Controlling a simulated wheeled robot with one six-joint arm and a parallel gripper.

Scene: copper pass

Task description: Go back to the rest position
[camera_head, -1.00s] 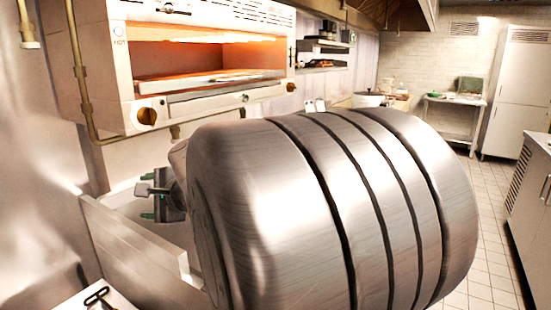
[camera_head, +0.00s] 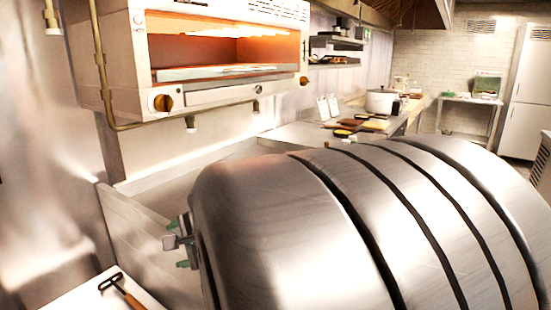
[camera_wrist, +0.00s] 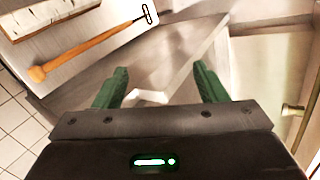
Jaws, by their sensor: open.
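My gripper (camera_head: 182,243) shows at the left end of my large steel arm link in the head view, small and partly hidden by that link. In the wrist view my gripper (camera_wrist: 161,82) has its two green fingers spread well apart, with nothing between them. Below and beyond the fingers are metal panel edges. The fingers appear to touch nothing.
A lit salamander grill (camera_head: 215,60) hangs on the wall. A wooden-handled tool (camera_wrist: 85,48) lies on a white surface (camera_head: 85,297) at left. A pot (camera_head: 381,102) and several boards stand on the rear counter (camera_head: 290,133). My arm hides much of the foreground.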

